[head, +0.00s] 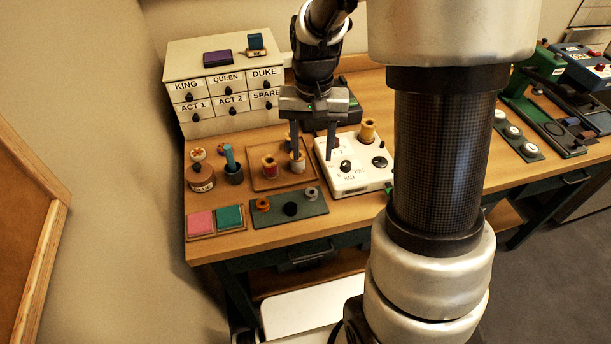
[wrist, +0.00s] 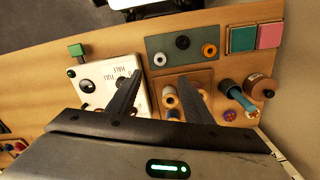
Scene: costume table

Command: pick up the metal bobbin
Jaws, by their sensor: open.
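The metal bobbin (head: 311,194) is a small grey ring-like piece at the right end of a dark green tray (head: 275,222) near the table's front edge. In the wrist view the bobbin (wrist: 159,59) shows at the tray's left end, just beyond my fingertips. My gripper (head: 312,156) is open, points down and holds nothing. It hangs above the area between the wooden spool tray and the white control box, farther back than the bobbin. In the wrist view its two fingers (wrist: 160,83) are spread apart, with the bobbin clear of them.
An orange bobbin (head: 262,204) and a black one (head: 290,209) share the green tray. Thread spools (head: 270,167) stand on a wooden tray behind. A white control box (head: 355,181) is to the right; pink and teal pads (head: 230,218) lie left.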

